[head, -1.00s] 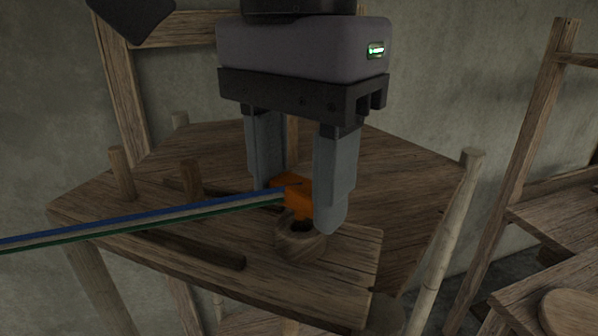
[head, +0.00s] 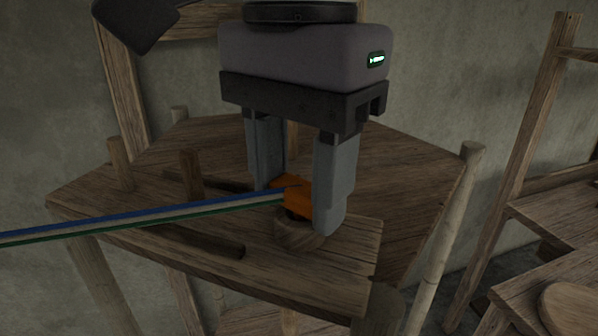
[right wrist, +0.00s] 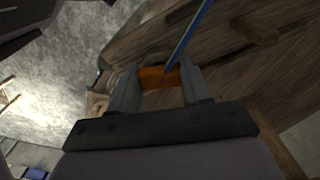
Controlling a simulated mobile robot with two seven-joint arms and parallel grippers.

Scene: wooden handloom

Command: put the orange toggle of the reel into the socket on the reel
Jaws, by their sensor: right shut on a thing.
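The orange toggle (head: 296,196) is between the fingers of my right gripper (head: 299,206), which is shut on it. It also shows in the right wrist view (right wrist: 158,78) between both fingertips. A blue, white and green band (head: 150,220) runs from the toggle to the left edge. The round wooden socket (head: 292,235) is directly below the toggle, on the wooden board. The toggle's lower end reaches the socket's opening; how deep it sits is hidden by the toggle and a finger. My left gripper is not in view.
Wooden pegs (head: 191,175) stand on the board to the left, and a dark slot (head: 205,241) lies in front of them. A post (head: 446,235) rises at the table's right corner. A wooden shelf frame (head: 520,170) stands further right.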

